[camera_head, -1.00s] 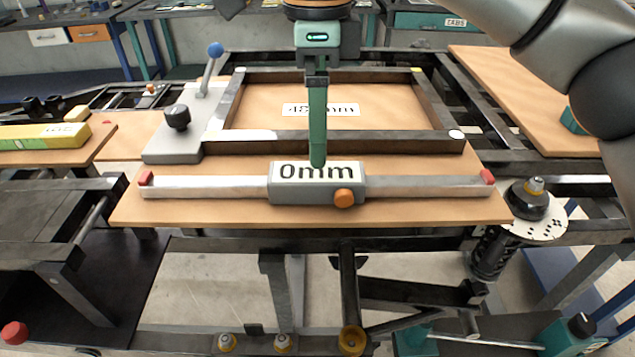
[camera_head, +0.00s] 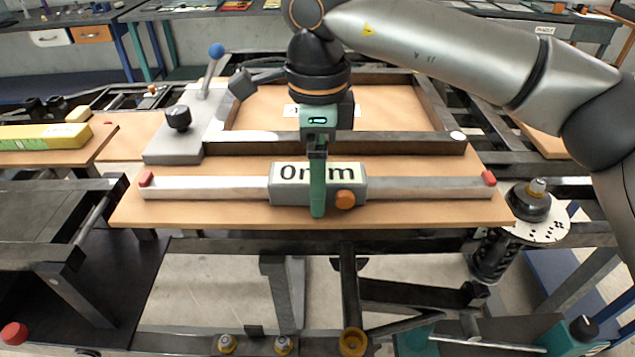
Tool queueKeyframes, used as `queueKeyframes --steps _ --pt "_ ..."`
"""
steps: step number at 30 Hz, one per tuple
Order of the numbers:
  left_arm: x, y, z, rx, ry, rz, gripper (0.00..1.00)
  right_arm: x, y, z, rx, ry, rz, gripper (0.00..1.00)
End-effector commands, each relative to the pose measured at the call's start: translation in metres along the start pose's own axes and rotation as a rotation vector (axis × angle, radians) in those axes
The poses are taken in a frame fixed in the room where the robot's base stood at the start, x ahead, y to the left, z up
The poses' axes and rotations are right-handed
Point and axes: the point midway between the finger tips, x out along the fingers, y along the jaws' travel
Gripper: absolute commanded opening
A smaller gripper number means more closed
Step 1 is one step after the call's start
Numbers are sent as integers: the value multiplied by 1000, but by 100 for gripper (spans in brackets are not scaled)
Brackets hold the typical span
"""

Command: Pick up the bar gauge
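The bar gauge (camera_head: 288,194) lies across the front of a wooden board (camera_head: 235,214). It has a long silver bar with red end caps, a grey middle block with a "0mm" label and an orange knob. My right gripper (camera_head: 318,206) comes down over the middle block from above. A green finger passes in front of the block and covers part of the label, just left of the knob. The fingers are seen edge-on, so the gap between them and any contact with the block are hidden. My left gripper is not in view.
A dark rectangular frame (camera_head: 300,145) stands on the board behind the gauge. A grey clamp block with a blue-knobbed lever (camera_head: 175,155) is at left. A spring strut (camera_head: 492,255) with a white disc is at right. A yellow box (camera_head: 40,137) lies far left.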

Motion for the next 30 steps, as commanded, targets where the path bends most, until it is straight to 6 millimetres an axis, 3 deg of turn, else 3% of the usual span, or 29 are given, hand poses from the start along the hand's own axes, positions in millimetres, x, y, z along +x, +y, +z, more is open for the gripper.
queueKeyframes --steps 2,24,30 --pt "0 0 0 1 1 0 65 0 0 0 0 0 0 82" --pt "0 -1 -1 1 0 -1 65 0 0 0 -1 0 0 0" --pt "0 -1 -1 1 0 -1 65 -1 0 0 -1 -1 -1 0"
